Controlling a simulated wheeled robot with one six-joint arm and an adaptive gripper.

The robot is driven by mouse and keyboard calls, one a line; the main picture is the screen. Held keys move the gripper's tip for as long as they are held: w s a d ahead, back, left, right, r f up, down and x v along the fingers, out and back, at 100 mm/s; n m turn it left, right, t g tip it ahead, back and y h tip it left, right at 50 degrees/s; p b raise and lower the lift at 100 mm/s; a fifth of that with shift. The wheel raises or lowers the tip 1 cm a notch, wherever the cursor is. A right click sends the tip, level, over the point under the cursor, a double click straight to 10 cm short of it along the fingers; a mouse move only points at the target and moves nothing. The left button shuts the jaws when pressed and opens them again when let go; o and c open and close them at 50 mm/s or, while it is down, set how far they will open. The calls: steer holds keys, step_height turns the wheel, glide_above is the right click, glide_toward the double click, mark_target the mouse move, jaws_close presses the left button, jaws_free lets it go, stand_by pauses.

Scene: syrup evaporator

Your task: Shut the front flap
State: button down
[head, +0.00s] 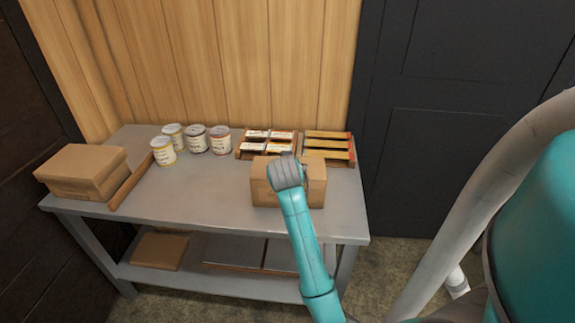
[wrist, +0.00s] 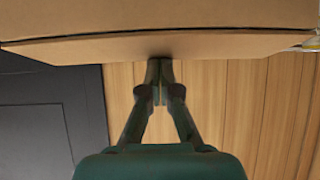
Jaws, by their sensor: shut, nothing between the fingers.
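A cardboard box (head: 316,190) stands near the front right of the grey table, partly covered by my arm. In the wrist view its cardboard fills the top of the picture, with a broad panel (wrist: 160,18) and a narrower flap (wrist: 215,45) divided by a dark line. I cannot tell the flap's exact angle. My gripper (wrist: 159,82) has its fingers together and empty, with the tips at the flap's edge. I cannot tell whether they touch it. In the head view my wrist covers the box's upper left, and the fingers are not clearly seen.
A wood wall stands behind. The table's front middle is clear.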

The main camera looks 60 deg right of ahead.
steer(key=shift+w+d+f, duration=0.1)
steer(key=shift+d+f, duration=0.25)
steer(key=shift+f, duration=0.1)
stand_by(0.3)
stand_by(0.4)
